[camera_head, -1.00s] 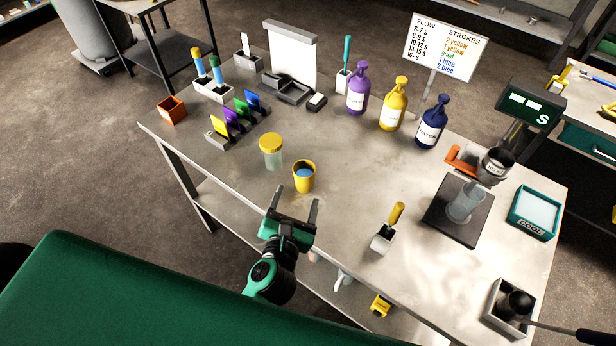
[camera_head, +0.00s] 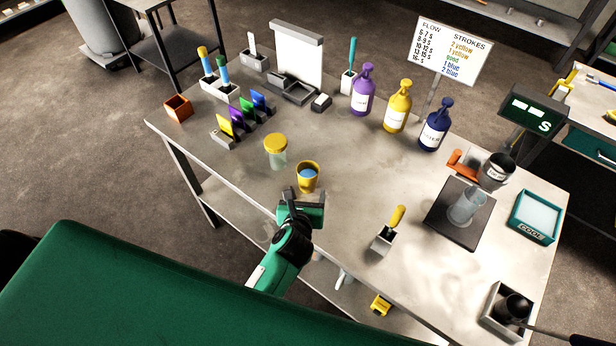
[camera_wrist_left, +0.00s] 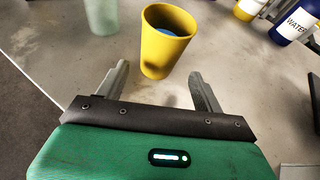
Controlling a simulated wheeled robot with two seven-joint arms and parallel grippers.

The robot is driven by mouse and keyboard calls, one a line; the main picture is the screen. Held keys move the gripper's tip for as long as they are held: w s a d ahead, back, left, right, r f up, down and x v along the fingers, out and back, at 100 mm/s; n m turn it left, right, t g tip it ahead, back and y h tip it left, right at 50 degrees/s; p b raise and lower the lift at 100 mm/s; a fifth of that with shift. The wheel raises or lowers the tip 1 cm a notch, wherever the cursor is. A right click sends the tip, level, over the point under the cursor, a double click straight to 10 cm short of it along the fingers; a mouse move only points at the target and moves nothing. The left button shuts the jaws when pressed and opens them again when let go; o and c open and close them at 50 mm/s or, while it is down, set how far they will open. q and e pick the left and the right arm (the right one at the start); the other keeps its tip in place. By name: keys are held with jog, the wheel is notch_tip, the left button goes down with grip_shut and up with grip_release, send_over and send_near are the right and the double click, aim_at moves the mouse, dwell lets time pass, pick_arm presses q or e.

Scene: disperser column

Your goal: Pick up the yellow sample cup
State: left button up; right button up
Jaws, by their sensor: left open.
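The yellow sample cup (camera_head: 308,178) stands upright on the table near its front edge, with something blue inside. It also shows in the left wrist view (camera_wrist_left: 166,44), just beyond the fingertips. My left gripper (camera_head: 303,194) is open and empty, close in front of the cup. In the left wrist view its two fingers (camera_wrist_left: 160,80) point toward the cup, spread wider than its base, one on each side of its line. Whether the fingers overlap the cup's sides is hard to tell. My right gripper is not in view.
A clear jar with a yellow lid (camera_head: 276,150) stands just left of the cup. Purple (camera_head: 362,92), yellow (camera_head: 397,107) and blue (camera_head: 434,125) bottles stand behind. The table between cup and bottles is clear.

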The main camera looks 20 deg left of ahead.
aim_at(307, 186)
pick_arm(q)
jog(key=shift+w+r, duration=0.1)
jog(key=shift+w, duration=0.2)
jog(key=p+x, duration=0.1)
jog(key=x, duration=0.1)
jog(key=p+x, duration=0.1)
jog(key=x, duration=0.1)
jog(key=shift+w+a+r, duration=0.15)
jog(key=shift+w+r, duration=0.05)
jog(key=shift+r, duration=0.15)
jog(key=shift+w+f, duration=0.15)
jog(key=shift+w, duration=0.1)
jog(key=c, duration=1.1)
